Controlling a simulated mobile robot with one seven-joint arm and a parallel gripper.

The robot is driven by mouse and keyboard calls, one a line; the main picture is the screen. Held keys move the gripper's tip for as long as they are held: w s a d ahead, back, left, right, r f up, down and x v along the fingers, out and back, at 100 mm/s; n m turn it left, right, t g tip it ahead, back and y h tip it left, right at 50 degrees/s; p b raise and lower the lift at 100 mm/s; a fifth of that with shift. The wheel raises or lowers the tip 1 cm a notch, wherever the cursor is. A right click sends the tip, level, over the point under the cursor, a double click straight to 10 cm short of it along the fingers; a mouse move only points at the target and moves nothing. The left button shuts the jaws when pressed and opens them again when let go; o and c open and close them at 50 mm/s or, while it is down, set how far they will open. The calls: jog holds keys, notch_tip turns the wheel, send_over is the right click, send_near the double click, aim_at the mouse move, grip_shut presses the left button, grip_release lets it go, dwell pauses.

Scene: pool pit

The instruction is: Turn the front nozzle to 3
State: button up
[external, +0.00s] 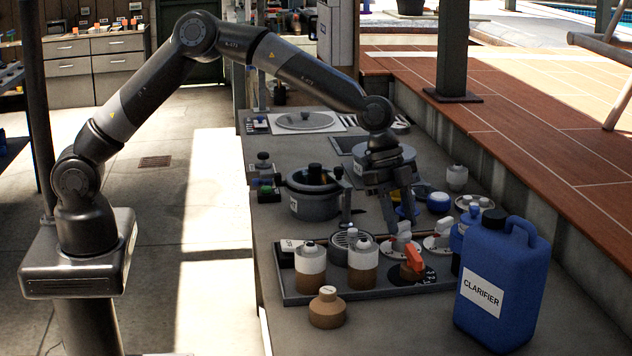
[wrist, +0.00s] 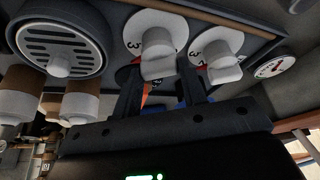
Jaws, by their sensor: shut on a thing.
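Two white round dials with white knobs stand in the grey tray, each with black numerals and a red mark: a left dial (external: 401,252) and a right dial (external: 437,244). My gripper (external: 396,228) reaches down at the left dial. In the wrist view my gripper (wrist: 158,70) has its fingers on either side of the lower part of the left white knob (wrist: 157,42), shut on it. The right knob (wrist: 217,52) is free beside it. No nozzle label is readable.
An orange-handled valve (external: 413,259) on a black dial stands just in front. A round grille (wrist: 60,40) and brown-and-white bottles (external: 362,262) are to the left. A blue clarifier jug (external: 502,285) stands at the right. A grey pot (external: 315,203) is behind left.

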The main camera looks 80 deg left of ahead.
jog(key=o, duration=1)
jog(key=v, duration=1)
jog(key=shift+r, duration=0.4)
jog(key=shift+a, duration=0.1)
